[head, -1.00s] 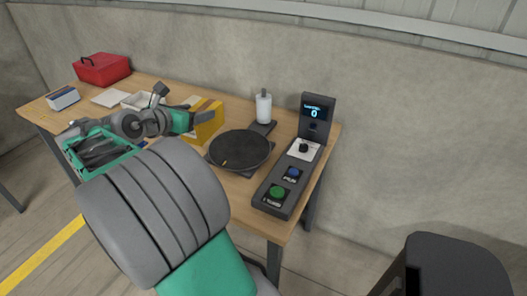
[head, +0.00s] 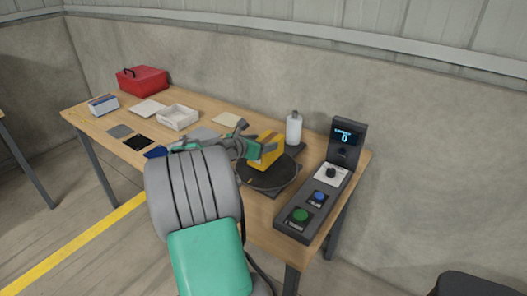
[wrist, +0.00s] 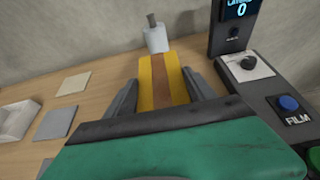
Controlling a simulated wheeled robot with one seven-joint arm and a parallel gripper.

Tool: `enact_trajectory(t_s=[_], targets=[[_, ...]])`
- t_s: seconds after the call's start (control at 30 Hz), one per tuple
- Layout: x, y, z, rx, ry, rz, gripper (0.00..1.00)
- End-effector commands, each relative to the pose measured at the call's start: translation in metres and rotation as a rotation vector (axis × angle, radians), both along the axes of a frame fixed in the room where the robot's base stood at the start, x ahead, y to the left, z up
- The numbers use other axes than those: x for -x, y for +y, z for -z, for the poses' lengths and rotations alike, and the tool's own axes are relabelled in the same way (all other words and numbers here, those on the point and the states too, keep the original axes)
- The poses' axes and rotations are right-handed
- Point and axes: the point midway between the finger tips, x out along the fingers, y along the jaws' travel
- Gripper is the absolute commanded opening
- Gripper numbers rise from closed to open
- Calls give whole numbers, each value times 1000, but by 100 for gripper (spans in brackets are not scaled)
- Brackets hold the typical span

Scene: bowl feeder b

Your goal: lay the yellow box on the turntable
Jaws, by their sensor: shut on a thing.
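The yellow box (head: 267,150), with a brown stripe along it, is between the fingers of my gripper (head: 262,152). In the head view it is over the back left part of the black round turntable (head: 270,176); I cannot tell whether it touches the surface. In the wrist view the box (wrist: 160,82) lies between the two dark fingers of my gripper (wrist: 162,92), which are shut on it. The turntable is hidden in the wrist view behind my gripper and the box.
A white bottle (head: 293,129) stands behind the turntable. A control panel (head: 318,200) with a display, knob, blue and green buttons is to the right. A white tray (head: 178,117), flat pads, a small box (head: 103,105) and a red toolbox (head: 142,80) lie left.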

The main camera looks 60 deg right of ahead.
Motion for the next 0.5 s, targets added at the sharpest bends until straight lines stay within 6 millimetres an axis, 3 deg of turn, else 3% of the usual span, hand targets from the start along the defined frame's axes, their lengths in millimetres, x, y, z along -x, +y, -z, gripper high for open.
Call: enact_trajectory(t_s=[0.2,0.5], targets=[[1,-5,33,1,1,-1,0],[0,-5,36,2,-1,-1,0]])
